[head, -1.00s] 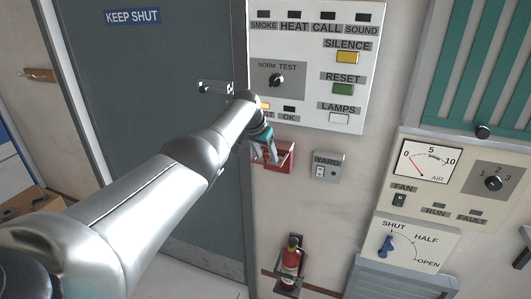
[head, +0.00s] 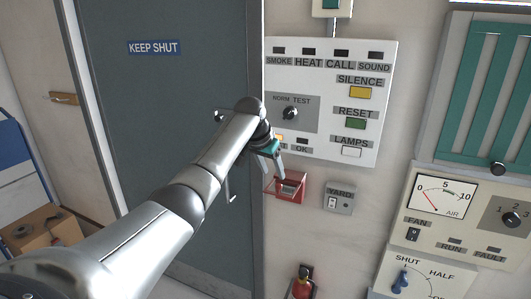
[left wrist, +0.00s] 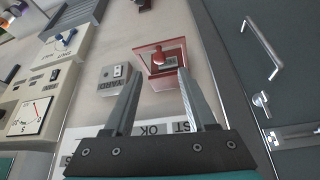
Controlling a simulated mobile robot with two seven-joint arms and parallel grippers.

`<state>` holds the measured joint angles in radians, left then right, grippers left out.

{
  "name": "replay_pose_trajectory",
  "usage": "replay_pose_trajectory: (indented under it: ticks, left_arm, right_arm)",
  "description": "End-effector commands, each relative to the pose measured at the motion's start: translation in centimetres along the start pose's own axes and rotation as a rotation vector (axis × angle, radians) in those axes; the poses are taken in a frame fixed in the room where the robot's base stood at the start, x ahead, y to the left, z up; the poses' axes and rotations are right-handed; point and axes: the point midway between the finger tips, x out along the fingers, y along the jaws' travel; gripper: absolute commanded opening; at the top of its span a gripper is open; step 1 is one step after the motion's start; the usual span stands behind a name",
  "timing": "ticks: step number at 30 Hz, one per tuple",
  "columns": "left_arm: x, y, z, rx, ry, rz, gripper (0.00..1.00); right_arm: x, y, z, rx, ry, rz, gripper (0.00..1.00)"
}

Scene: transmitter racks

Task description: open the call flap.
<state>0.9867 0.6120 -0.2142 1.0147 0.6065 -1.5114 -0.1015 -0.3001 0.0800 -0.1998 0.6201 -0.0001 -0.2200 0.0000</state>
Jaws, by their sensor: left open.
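The call flap appears to be the red wall box (head: 287,191) below the white alarm panel. In the left wrist view, the left gripper's fingertips (left wrist: 160,73) frame the box's near side; contact cannot be judged. My right gripper is not in view.
A grey YARD switch box (head: 339,198) sits right of the red box. The alarm panel (head: 375,120) is above, the dark door (head: 165,90) to the left. Gauge panel (head: 450,205) is at right.

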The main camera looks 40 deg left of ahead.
Motion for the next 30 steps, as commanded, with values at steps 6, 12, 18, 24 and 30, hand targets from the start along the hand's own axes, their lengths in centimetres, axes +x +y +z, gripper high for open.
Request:
replay_pose_trajectory:
  ticks: [6,12,18,24,30]
  left_arm:
    - [-3.7,-0.1,-0.1,0.000,0.006,-0.001,0.57]
    - [-6.3,0.0,-0.1,0.001,0.006,0.000,0.57]
    - [-7.2,0.0,-0.1,0.000,0.004,0.000,0.57]
    - [-7.2,0.0,-0.1,0.000,0.004,0.000,0.57]
    - [-7.2,0.0,-0.1,0.000,0.003,0.000,0.57]
  right_arm:
    - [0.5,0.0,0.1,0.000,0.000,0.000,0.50]
    - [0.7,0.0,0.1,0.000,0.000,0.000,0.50]
    - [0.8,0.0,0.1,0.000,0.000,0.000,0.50]
    - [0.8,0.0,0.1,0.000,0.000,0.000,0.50]
    - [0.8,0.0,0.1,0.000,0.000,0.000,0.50]
